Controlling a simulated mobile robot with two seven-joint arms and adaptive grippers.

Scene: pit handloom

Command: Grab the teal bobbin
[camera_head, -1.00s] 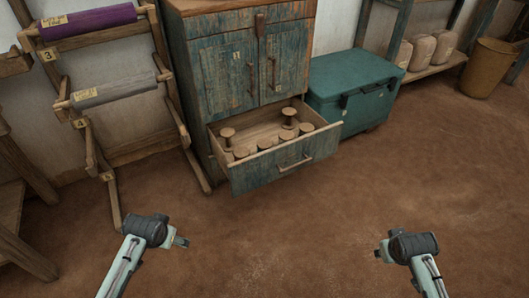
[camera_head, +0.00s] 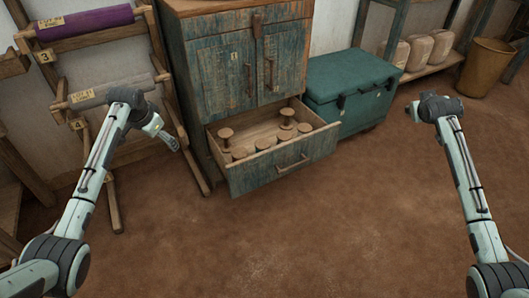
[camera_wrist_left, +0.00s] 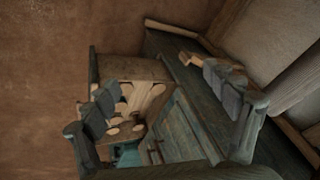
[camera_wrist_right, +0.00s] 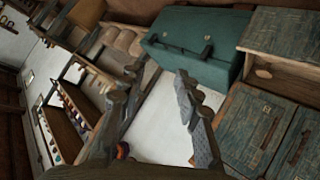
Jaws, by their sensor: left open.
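Several bobbins (camera_head: 263,143) with wooden flanges stand in the open bottom drawer (camera_head: 283,172) of the blue cabinet. Two taller ones show dark stems, one at the left (camera_head: 226,134) and one at the back right (camera_head: 287,114). The thread is hidden under the flanges, so I cannot tell which bobbin is teal. My left gripper (camera_head: 166,137) is open and empty, left of the drawer and apart from it. The bobbins show between its fingers in the left wrist view (camera_wrist_left: 125,130). My right gripper (camera_head: 413,111) is open and empty, right of the drawer; its fingers are spread in the right wrist view (camera_wrist_right: 157,105).
The blue cabinet (camera_head: 222,75) stands behind the drawer. A teal chest (camera_head: 350,82) sits right beside it. A wooden rack with a purple roll (camera_head: 88,22) and a grey roll (camera_head: 110,90) stands at the left. The brown floor (camera_head: 330,230) in front is clear.

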